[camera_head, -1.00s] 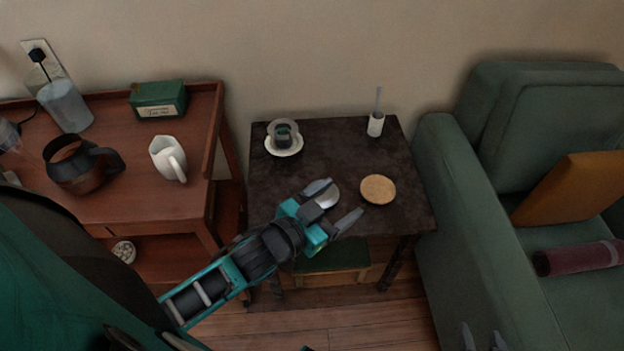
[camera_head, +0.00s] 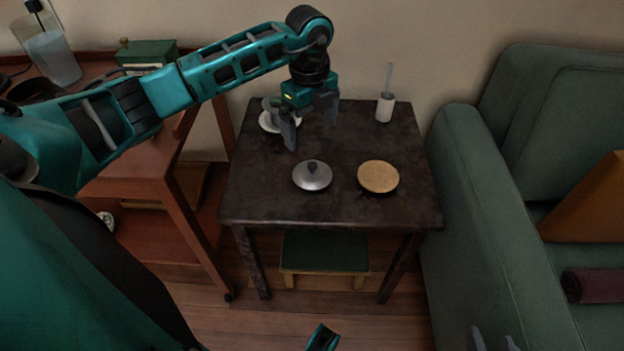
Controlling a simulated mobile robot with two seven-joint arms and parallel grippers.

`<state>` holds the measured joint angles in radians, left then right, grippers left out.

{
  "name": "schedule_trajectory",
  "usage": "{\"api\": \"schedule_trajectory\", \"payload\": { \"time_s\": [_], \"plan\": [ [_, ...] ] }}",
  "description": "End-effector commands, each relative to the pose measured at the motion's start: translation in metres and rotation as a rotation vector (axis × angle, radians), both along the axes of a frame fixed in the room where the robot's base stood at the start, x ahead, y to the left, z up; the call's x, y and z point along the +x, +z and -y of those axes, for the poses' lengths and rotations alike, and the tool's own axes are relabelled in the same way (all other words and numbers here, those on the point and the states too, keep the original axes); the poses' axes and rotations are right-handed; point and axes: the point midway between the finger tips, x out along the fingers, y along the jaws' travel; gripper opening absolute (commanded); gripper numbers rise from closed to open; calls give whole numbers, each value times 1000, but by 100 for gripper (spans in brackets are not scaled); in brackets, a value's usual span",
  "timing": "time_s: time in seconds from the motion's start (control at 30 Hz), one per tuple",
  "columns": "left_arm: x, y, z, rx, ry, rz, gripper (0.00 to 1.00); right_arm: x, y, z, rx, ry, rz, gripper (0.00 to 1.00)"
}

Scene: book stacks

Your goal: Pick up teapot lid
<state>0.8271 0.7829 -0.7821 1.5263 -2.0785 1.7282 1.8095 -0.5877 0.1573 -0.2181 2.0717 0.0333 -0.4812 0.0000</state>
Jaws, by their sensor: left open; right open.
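The teapot lid (camera_head: 313,177), a silver disc with a dark knob, lies on the dark side table (camera_head: 338,206), left of a round tan mat (camera_head: 378,177). My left gripper (camera_head: 311,132) is open and empty, fingers pointing down, above the table and just behind the lid in the picture. It appears apart from the lid. My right gripper (camera_head: 494,341) shows only its fingertips at the bottom edge, open, in front of the green armchair.
A white saucer (camera_head: 269,122) at the table's back left is partly hidden by my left gripper. A white cup (camera_head: 385,108) holding a grey stick stands at the back right. The green armchair (camera_head: 461,190) borders the table's right. A reddish wooden desk (camera_head: 132,158) stands left.

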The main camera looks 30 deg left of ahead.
Motion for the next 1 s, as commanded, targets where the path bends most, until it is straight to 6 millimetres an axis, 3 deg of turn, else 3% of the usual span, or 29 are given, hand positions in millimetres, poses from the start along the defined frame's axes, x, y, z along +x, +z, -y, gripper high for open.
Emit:
{"api": "schedule_trajectory", "payload": {
  "time_s": [0.3,0.63,0.83,1.0],
  "plan": [
    [-1,-57,-3,15,11,-6,100,0,-13,-4,12,-2,-10,48],
    [0,-82,-1,12,8,-4,100,1,-15,-7,22,-1,-9,48],
    [0,-112,4,11,9,-4,100,1,-27,-9,22,6,-18,48],
    [0,-126,3,12,8,-2,100,4,-22,-12,27,11,-8,48]
  ]
}}
